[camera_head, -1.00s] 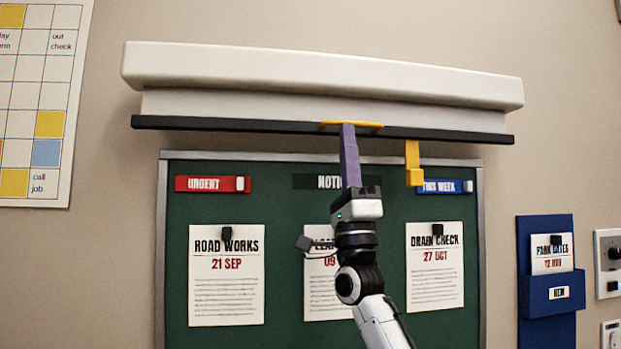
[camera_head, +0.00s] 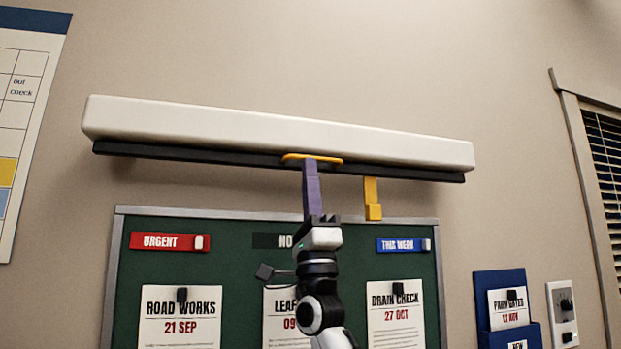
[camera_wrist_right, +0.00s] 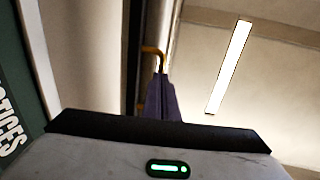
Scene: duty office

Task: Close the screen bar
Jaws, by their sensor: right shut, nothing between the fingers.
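The dark screen bar (camera_head: 210,156) runs along the underside of the long white housing (camera_head: 270,128), close up against it. A yellow handle (camera_head: 295,156) sits on the bar near its middle. My right gripper (camera_head: 310,166) is shut, with its purple fingers pointing up and their tips at the handle from below. In the right wrist view the shut fingers (camera_wrist_right: 162,98) reach to the yellow handle (camera_wrist_right: 152,50); exact contact is hard to tell. My left gripper is not in view.
Behind my arm is a green notice board (camera_head: 240,270) with papers. A blue wall pocket (camera_head: 500,282), a switch plate (camera_head: 563,314) and a blind (camera_head: 605,170) are at right.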

